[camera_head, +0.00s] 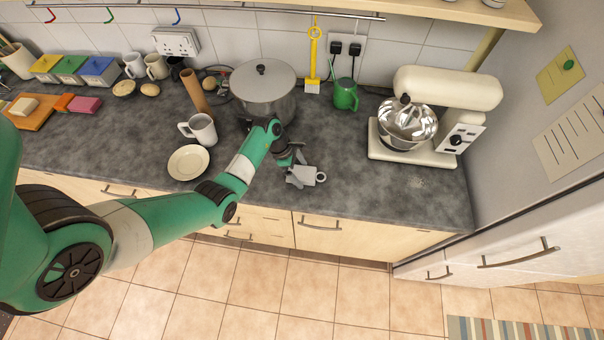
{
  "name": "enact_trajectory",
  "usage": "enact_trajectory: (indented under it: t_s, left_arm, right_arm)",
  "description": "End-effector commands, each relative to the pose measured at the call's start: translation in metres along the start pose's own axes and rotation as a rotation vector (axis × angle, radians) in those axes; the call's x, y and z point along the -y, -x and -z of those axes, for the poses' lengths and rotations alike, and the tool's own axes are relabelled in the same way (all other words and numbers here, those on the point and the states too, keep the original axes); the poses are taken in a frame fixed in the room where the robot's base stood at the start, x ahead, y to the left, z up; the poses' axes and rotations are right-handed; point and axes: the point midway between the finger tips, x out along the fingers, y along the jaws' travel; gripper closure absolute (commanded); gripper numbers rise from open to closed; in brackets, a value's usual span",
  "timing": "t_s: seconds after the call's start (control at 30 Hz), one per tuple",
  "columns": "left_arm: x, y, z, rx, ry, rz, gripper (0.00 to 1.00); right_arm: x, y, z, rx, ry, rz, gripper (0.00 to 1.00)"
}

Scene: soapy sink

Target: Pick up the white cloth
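My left arm comes in from the left, with its green wrist over the front part of the dark counter, before the large pot. My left gripper (300,176) is at its end, small and grey, low over the counter or touching it. Whether its fingers are apart or closed is too small to tell. A pale grey patch with a ring-like end lies at the gripper's right side; I cannot tell whether it is a cloth, another item or part of the gripper. No white cloth can be made out for sure. My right gripper is not in view.
A lidded pot (263,88) stands behind the gripper. A white mug (202,130) and a plate (188,163) are to its left. A green watering can (346,95) and a mixer (445,88) are to the right. The counter (360,190) right of the gripper is clear.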

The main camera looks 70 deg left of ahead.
Motion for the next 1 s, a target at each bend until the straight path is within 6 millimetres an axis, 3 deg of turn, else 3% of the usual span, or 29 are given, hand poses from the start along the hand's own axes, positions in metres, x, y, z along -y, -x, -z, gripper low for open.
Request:
enact_trajectory:
  t_s: [0.03, 0.43, 0.77, 0.9, 1.0]
  left_arm:
    - [0.000, 0.000, 0.000, 0.000, 0.000, 0.000, 0.11]
    - [0.000, 0.000, 0.000, 0.000, 0.000, 0.000, 0.81]
    - [-0.001, 0.008, -0.004, 0.001, -0.001, -0.002, 0.81]
    - [-0.002, 0.031, -0.014, 0.003, -0.003, -0.006, 0.81]
    - [0.015, 0.054, -0.019, 0.002, -0.002, -0.003, 0.81]
  right_arm:
    - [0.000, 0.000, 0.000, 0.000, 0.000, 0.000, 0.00]
    - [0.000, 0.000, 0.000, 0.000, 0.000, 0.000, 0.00]
    - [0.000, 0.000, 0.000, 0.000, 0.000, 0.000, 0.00]
    - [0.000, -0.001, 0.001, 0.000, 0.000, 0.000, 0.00]
    - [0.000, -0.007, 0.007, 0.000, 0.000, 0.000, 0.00]
